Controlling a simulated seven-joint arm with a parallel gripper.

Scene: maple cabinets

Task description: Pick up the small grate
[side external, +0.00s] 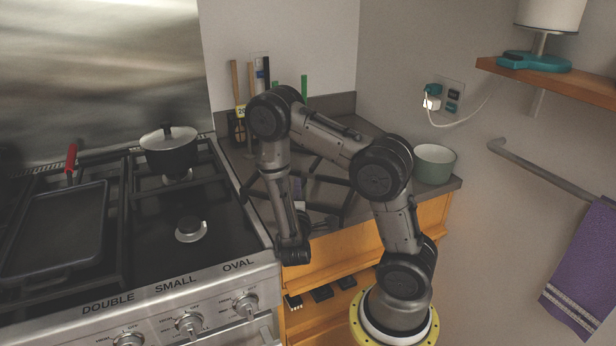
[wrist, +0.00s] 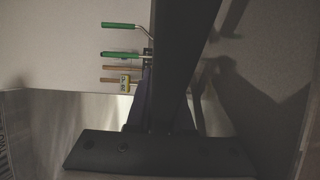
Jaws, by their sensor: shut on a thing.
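The small grate (side external: 330,181) is a black frame of thin bars above the counter to the right of the stove, partly hidden behind my arm in the side view. My gripper (side external: 298,192) is shut on the grate, and its fingers are small and partly hidden in this view. In the wrist view, a broad dark bar of the grate (wrist: 185,60) rises from the gripper and fills the upper middle. I cannot tell whether the grate still touches the counter.
The stove's SMALL burner (side external: 190,229) is bare. A lidded pot (side external: 169,150) and a red-handled griddle pan (side external: 55,230) sit on the stove. A green bowl (side external: 434,164) stands at the counter's right. Upright utensils (side external: 236,85) stand by the back wall.

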